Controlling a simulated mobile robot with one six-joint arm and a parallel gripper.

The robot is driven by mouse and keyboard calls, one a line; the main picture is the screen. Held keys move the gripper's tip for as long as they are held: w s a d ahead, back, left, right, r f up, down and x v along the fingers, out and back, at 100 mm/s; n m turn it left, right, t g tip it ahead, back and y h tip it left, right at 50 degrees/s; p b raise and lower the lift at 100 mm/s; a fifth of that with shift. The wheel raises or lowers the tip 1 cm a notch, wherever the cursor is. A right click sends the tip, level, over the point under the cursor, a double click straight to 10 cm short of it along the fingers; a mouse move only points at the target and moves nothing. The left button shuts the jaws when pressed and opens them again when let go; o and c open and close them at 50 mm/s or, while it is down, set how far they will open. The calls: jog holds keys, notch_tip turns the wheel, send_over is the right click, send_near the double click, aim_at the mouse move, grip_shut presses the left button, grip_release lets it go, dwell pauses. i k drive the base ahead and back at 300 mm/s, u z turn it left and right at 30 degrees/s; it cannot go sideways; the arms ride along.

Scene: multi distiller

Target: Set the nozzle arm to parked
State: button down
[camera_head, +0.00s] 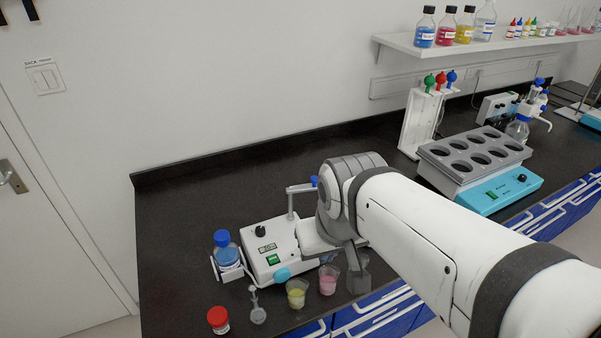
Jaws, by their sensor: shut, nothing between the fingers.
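The distiller unit (272,249) is a white box with a black knob, a green switch and a light blue knob low on its front. It stands on the dark bench at lower center. A thin grey nozzle arm (301,188) sits on a post behind the box and reaches right to a blue tip (314,181). Its right end passes close to or behind my wrist, so I cannot tell contact. My gripper (358,279) points down at the box's right end, shut and empty, partly hidden by my own arm.
A blue-capped bottle (227,254) stands left of the box. A red-capped jar (218,319), a yellow cup (296,293) and a pink cup (328,279) stand in front. A heating block (475,157) and a pipette stand (424,119) are at right. The back-left bench is clear.

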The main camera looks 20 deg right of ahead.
aim_at(313, 187)
jog(key=z, duration=0.1)
jog(key=k, duration=1.3)
jog(key=z, duration=0.75)
jog(key=i, duration=1.55)
jog(key=u, duration=0.1)
